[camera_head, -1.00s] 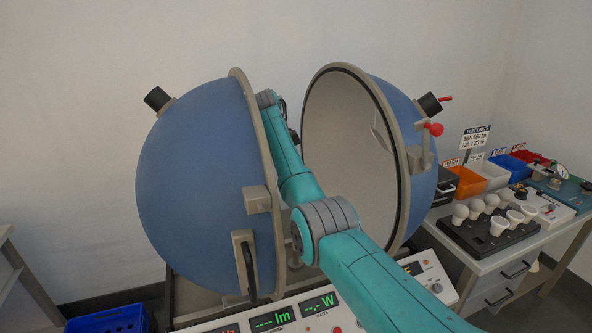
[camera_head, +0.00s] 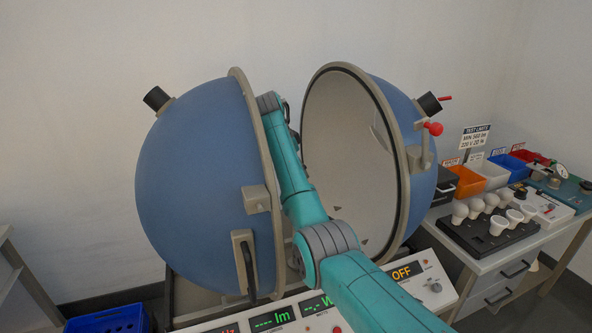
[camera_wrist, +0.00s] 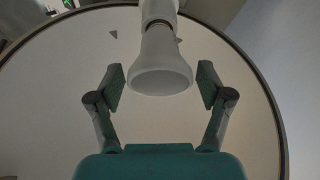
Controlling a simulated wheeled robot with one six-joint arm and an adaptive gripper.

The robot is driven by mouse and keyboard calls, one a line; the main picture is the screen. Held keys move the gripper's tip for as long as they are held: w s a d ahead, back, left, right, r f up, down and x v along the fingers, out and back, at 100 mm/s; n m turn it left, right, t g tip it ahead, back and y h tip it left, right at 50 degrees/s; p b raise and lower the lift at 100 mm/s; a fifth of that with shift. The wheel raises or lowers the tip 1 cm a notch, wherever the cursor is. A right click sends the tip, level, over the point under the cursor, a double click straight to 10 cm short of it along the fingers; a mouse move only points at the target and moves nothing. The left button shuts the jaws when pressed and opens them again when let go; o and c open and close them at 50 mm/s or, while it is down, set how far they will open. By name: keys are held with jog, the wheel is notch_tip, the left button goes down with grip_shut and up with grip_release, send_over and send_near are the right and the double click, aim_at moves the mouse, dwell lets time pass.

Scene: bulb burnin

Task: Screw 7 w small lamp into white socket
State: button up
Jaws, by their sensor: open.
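A white small lamp (camera_wrist: 160,68) with a flared body is at the top middle of the wrist view. Its narrow neck meets the white socket (camera_wrist: 158,10), with a thin metallic band showing at the joint. I cannot tell how deep the lamp's thread sits. My gripper (camera_wrist: 161,82) is open, with one finger on each side of the lamp and a visible gap to both. In the head view my arm reaches between the two blue sphere halves. The gripper, lamp and socket are hidden there.
The left sphere half (camera_head: 195,185) and right half (camera_head: 350,160) stand open close around my arm. A panel (camera_head: 405,272) below reads OFF. A bench at right holds a black tray (camera_head: 475,235) of several white lamps, and coloured bins (camera_head: 467,187).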

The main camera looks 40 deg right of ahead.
jog(key=n+t, duration=0.1)
jog(key=n, duration=0.3)
jog(key=shift+n+t, duration=0.3)
jog(key=shift+t, duration=0.1)
jog(key=n, duration=0.2)
jog(key=n+t+y, duration=0.1)
jog(key=n, duration=0.1)
jog(key=shift+n+t, duration=0.3)
jog(key=n+y, duration=0.1)
jog(key=n, duration=0.1)
jog(key=n+t, duration=0.1)
jog(key=n, duration=0.2)
jog(key=shift+w+y, duration=0.1)
jog(key=shift+y, duration=0.3)
jog(key=n+y, duration=0.1)
jog(key=n, duration=0.3)
jog(key=shift+w+a+n+t+y, duration=0.1)
jog(key=shift+a+n+t+y, duration=0.05)
jog(key=shift+n+t+y, duration=0.2)
